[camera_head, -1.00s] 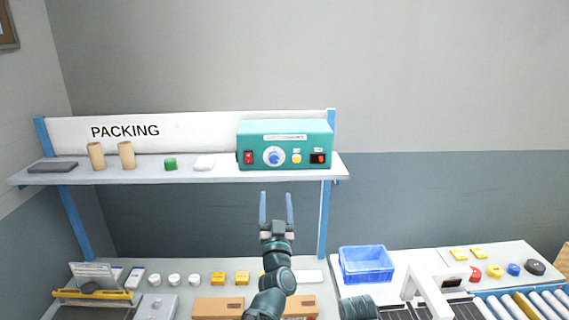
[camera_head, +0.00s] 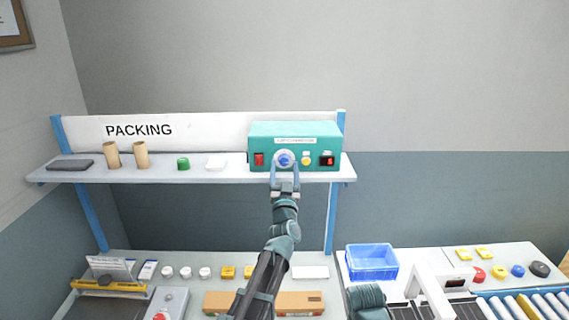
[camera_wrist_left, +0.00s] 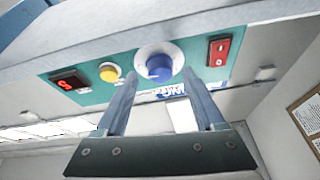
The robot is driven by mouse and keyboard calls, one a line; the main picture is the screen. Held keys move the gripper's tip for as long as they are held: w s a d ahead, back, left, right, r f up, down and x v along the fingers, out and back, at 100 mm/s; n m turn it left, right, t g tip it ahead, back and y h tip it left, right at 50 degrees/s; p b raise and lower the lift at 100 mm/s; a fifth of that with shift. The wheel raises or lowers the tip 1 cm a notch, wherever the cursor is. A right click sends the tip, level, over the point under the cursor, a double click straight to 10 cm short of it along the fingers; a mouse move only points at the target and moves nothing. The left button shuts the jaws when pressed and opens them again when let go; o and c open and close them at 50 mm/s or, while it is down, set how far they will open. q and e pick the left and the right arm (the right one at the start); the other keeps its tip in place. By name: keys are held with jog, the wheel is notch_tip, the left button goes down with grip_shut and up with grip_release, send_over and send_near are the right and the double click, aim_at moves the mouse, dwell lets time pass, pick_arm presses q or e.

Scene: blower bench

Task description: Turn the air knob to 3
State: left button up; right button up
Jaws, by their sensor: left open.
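The air knob (camera_head: 284,159) is a blue knob on a white round dial, on the front of a teal blower box (camera_head: 330,135) on the upper shelf. My left gripper (camera_head: 284,167) is open, its two fingers pointing up at the knob from just below and in front. In the left wrist view, which is upside down, the knob (camera_wrist_left: 159,67) sits between the spread fingertips of the gripper (camera_wrist_left: 160,76). I cannot tell whether they touch it. The dial's setting is not readable. A red digit on the display (camera_wrist_left: 68,80) is too small to be sure of. My right gripper is out of view.
Beside the knob are a red switch (camera_head: 258,160) and a yellow button (camera_head: 306,160). The shelf (camera_head: 225,177) edge runs just below the box. A white item (camera_head: 216,161), a green item (camera_head: 183,163) and two cardboard tubes stand left. A blue bin (camera_head: 372,262) stands below right.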

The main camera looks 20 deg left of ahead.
pick_arm(q)
jog(key=shift+w+a+r, duration=0.1)
jog(key=shift+w, duration=0.25)
grip_shut()
jog(key=shift+n, duration=0.3)
